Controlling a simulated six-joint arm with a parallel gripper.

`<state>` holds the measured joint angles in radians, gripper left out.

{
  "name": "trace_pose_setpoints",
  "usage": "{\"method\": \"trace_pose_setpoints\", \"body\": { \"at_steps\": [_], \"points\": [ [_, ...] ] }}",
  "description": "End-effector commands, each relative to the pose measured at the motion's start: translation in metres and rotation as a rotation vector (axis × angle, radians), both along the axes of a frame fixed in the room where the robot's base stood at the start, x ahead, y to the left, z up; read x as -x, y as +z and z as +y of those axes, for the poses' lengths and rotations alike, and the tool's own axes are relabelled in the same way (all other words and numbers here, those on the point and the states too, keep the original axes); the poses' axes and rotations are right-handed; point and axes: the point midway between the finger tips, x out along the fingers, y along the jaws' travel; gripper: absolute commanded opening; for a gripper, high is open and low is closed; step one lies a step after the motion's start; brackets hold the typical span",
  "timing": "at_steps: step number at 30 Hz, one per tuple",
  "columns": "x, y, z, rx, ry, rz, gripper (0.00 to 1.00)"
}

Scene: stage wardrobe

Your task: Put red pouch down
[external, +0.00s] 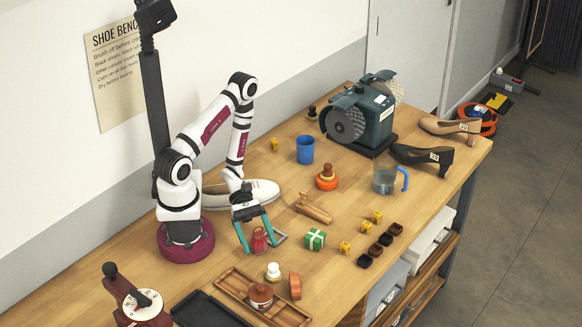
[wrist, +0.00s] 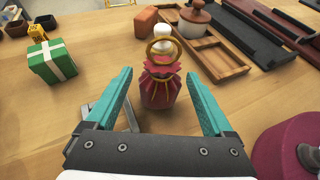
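The red pouch (external: 259,241), gathered at the neck with a gold tie and ring, stands upright on the wooden bench. In the wrist view the pouch (wrist: 158,92) sits between the teal fingers of my gripper (wrist: 159,74). My gripper (external: 266,244) is open, with a finger on each side of the pouch and a visible gap on both sides. Nothing is held. The pouch's base appears to rest on the bench top.
A green gift box (external: 315,239) is close by on the right. A white-knobbed bottle (external: 273,271), an orange block (external: 295,286) and a wooden tray (external: 237,286) lie in front. A white shoe (external: 250,193) is behind. A wooden piece (external: 314,208) lies behind right.

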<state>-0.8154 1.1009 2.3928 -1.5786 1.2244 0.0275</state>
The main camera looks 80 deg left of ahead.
Motion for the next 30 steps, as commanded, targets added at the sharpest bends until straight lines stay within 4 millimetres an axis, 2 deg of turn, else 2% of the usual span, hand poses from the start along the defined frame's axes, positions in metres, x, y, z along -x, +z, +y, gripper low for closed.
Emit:
{"method": "trace_pose_setpoints", "body": {
  "at_steps": [11, 13, 17, 24, 27, 30],
  "points": [
    [0.000, 0.001, 0.000, 0.000, 0.000, 0.000, 0.86],
    [0.001, 0.003, 0.006, 0.000, 0.003, -0.004, 0.86],
    [0.008, 0.013, 0.029, -0.004, 0.007, -0.004, 0.86],
    [0.027, 0.036, 0.083, -0.006, 0.004, -0.002, 0.86],
    [0.032, 0.043, 0.098, -0.002, 0.003, -0.004, 0.86],
    [0.035, 0.048, 0.104, -0.011, -0.016, -0.007, 0.86]
  ]
}}
